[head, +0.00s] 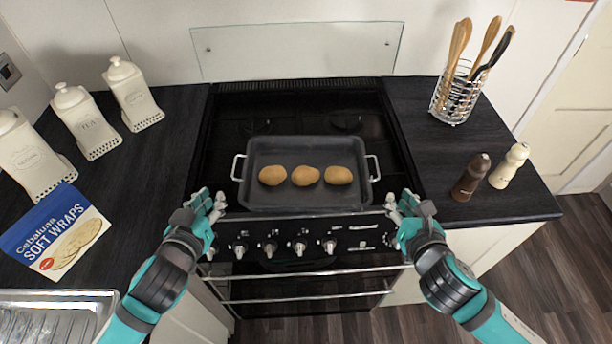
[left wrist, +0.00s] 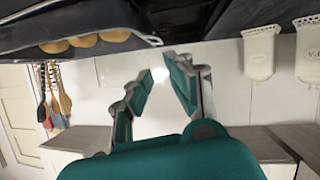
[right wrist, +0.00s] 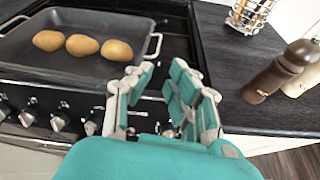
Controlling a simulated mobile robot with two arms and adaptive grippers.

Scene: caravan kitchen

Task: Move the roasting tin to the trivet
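The dark roasting tin (head: 308,197) sits on the black hob, with a wire handle at each end. It holds three potatoes (head: 306,175) in a row. The tin also shows in the left wrist view (left wrist: 112,47) and the right wrist view (right wrist: 70,66). My left gripper (head: 215,205) is open and empty, in front and left of the tin, apart from its left handle. My right gripper (head: 397,207) is open and empty, in front and right of the tin, apart from its right handle. No trivet can be made out in these views.
The right counter holds a utensil rack (head: 455,100), a brown pepper mill (head: 470,178) and a cream mill (head: 508,167). The left counter holds cream canisters (head: 85,122), a wraps packet (head: 57,235) and a metal sink (head: 50,318). Oven knobs (head: 300,248) line the cooker front.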

